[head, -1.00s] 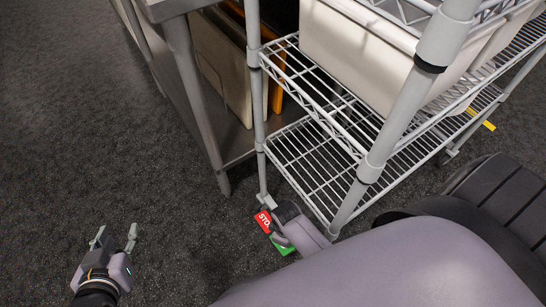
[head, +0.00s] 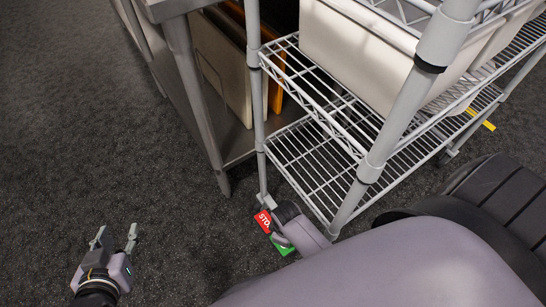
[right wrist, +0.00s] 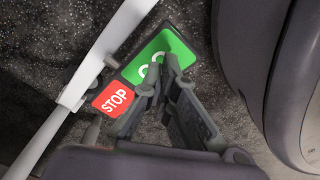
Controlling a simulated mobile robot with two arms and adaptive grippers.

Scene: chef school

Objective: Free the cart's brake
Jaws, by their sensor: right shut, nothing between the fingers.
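The cart (head: 372,150) is a grey wire-shelf cart on casters. The brake pedal at its near corner has a red STOP part (head: 263,221) and a green part (head: 287,250). The right wrist view shows the red part (right wrist: 114,98) and the green part (right wrist: 165,52), whose lettering is partly hidden by my fingers. My right gripper (right wrist: 158,80) is shut and empty, its fingertips over the green part's lower edge. I cannot tell whether they touch it. My left gripper (head: 115,238) is open and empty above the floor, left of the cart.
A steel table (head: 178,50) with boards on its lower shelf stands left of the cart, close to it. A white bin (head: 355,50) sits on the cart. Dark floor (head: 80,130) is clear at the left.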

